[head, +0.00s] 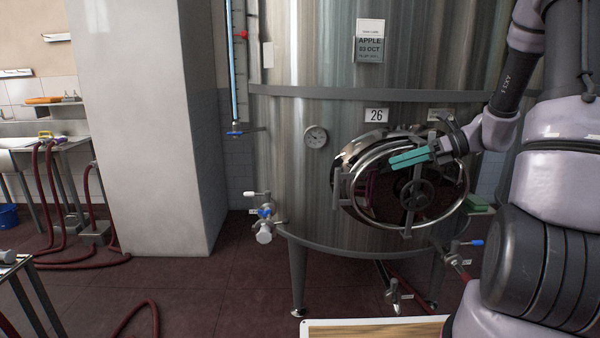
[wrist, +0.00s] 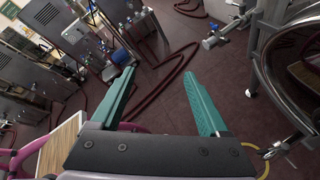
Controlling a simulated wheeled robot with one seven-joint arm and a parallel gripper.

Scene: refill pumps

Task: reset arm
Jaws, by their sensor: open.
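My gripper (head: 410,158) has teal fingers and is in front of the round hatch of a steel tank in the head view. In the wrist view my gripper (wrist: 160,88) is open, with its two fingers apart and nothing between them. Beyond the fingers is the dark red floor with a red hose. My arm comes in from the right side of the head view and covers part of the tank.
The steel tank (head: 290,180) has a hatch with a handwheel (head: 416,194), a gauge (head: 315,137) and valves (head: 264,213). A white pillar (head: 150,130) stands at left. Red hoses (head: 90,262) lie on the floor. A wooden-topped surface (head: 375,328) is at the bottom.

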